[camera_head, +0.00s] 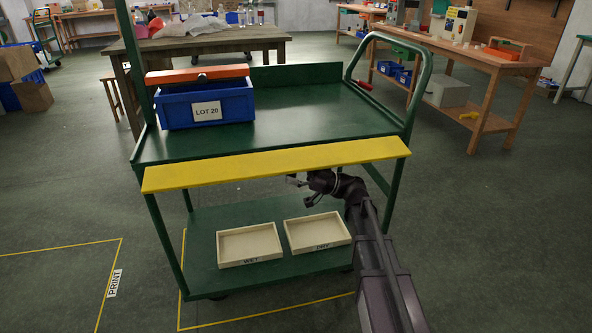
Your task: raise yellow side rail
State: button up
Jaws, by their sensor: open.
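The yellow side rail (275,165) is a long flat bar along the near edge of the green cart's top shelf. Its broad yellow face shows, and it runs from the left corner to the right corner, slightly higher at the right. My gripper (299,190) is just below the rail, right of its middle, with its fingers pointing left. The gripper looks small and dark here, open, with nothing seen between the fingers. Whether it touches the rail's underside cannot be told.
The green cart (300,112) carries a blue bin (178,110) labelled LOT 20 with an orange-topped item across it. Its lower shelf (205,277) holds trays marked WET (249,244) and DRY (318,232). A curved handle (424,75) rises at right.

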grip_shut()
jog(key=shift+d, duration=0.3)
jog(key=shift+a+r, duration=0.15)
jog(key=shift+a, duration=0.25)
jog(key=shift+m, duration=0.3)
